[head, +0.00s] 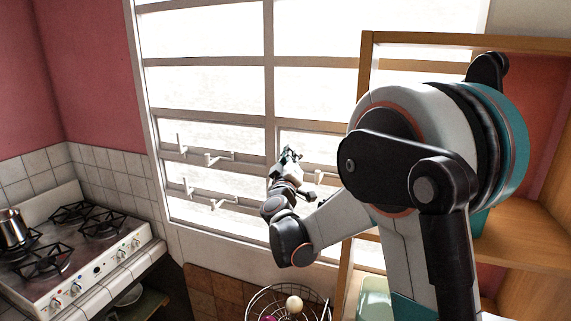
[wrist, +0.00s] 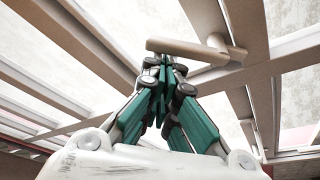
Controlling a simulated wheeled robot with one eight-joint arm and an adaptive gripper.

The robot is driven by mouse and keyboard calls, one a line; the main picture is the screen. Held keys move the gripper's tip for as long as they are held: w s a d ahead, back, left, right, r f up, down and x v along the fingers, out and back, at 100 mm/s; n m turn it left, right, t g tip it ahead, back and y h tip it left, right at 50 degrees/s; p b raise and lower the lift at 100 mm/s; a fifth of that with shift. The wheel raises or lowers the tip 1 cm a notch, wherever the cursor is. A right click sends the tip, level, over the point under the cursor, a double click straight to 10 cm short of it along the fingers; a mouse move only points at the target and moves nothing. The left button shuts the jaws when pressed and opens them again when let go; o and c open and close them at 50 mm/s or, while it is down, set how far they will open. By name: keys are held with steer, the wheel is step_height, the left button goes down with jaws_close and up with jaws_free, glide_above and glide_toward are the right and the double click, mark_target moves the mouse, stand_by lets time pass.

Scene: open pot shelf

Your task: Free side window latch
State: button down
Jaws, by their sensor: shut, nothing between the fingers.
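The window (head: 268,95) has a pale frame with several cross bars and bright panes. On its left part are several white latches, one at the upper middle (head: 212,159) and one lower down (head: 217,204). Another latch (head: 320,176) shows just right of my gripper (head: 288,155), partly hidden by it. In the wrist view, a pale T-shaped latch handle (wrist: 190,49) lies just beyond the tips of my gripper (wrist: 165,68). The fingers are together with nothing between them. I cannot tell whether the tips touch the handle.
A wooden shelf (head: 367,60) stands right of the window, close to my arm. A wire basket (head: 262,300) with round items is below the window. A stove (head: 80,250) with a metal pot (head: 12,229) is at left. The space before the left panes is clear.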

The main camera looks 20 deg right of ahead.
steer(key=d+f+m+h+b, duration=0.1)
steer(key=m+b, duration=0.1)
steer(key=m, duration=0.1)
steer(key=s+d+f+m+h+b, duration=0.1)
steer(key=m+h+b, duration=0.1)
steer(key=m, duration=0.2)
steer(key=s+f+m+g+h+b, duration=0.1)
steer(key=m, duration=0.2)
steer(key=shift+d+b, duration=0.4)
steer(key=shift+f, duration=0.1)
